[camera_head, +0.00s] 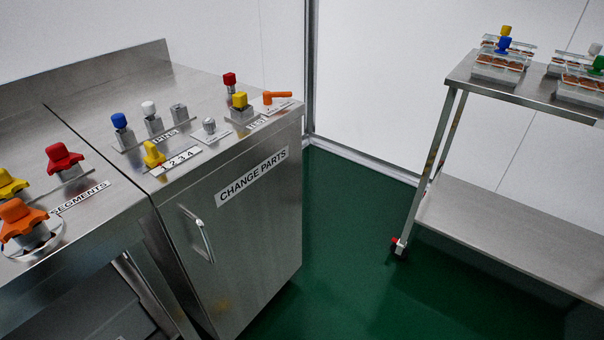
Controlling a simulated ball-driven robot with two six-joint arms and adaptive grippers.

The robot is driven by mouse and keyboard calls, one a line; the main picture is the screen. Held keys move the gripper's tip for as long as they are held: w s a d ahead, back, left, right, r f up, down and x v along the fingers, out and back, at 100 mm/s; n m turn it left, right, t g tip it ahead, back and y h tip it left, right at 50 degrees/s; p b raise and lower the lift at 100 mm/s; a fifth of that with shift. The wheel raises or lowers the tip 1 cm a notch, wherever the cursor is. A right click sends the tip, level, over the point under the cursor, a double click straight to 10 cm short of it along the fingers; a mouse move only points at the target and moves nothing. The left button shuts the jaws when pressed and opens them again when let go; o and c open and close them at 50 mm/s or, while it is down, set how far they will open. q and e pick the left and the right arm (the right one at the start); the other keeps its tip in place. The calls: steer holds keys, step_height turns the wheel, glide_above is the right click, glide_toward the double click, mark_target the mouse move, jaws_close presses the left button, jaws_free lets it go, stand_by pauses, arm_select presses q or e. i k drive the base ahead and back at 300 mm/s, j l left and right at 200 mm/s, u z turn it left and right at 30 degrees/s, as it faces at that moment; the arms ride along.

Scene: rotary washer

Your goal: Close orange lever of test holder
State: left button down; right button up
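The orange lever (278,96) sits at the far right corner of the steel cabinet top (215,95), beside a label (258,124) that seems to start with "TEST". Its handle points to the right, roughly level with the top. Next to it on the left is a block with a yellow knob (240,100), and a red-topped post (229,82) stands behind that. Whether the lever is open or closed cannot be told at this size. Neither of my grippers is in view.
The cabinet front has a "CHANGE PARTS" label (252,176) and a handle (198,234). Several coloured knobs stand along the top, including a blue one (119,121) and an orange one (22,219). A steel cart (510,225) stands right. Green floor (345,225) lies free between.

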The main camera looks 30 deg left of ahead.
mark_target(267, 96)
steer(key=u, duration=0.55)
steer(key=i+u, duration=0.1)
steer(key=u, duration=0.3)
steer(key=l+u, duration=0.15)
steer(key=u, duration=0.25)
steer(key=i+l+u, duration=0.1)
steer(key=u, duration=0.3)
steer(key=l+u, duration=0.1)
steer(key=u, duration=0.35)
steer(key=l+u, duration=0.15)
steer(key=u, duration=0.25)
steer(key=l+u, duration=0.35)
steer(key=l, duration=0.3)
steer(key=k+l+u, duration=0.1)
steer(key=l+u, duration=0.2)
steer(key=l, duration=0.35)
steer(key=k+l, duration=0.1)
steer(key=l, duration=0.45)
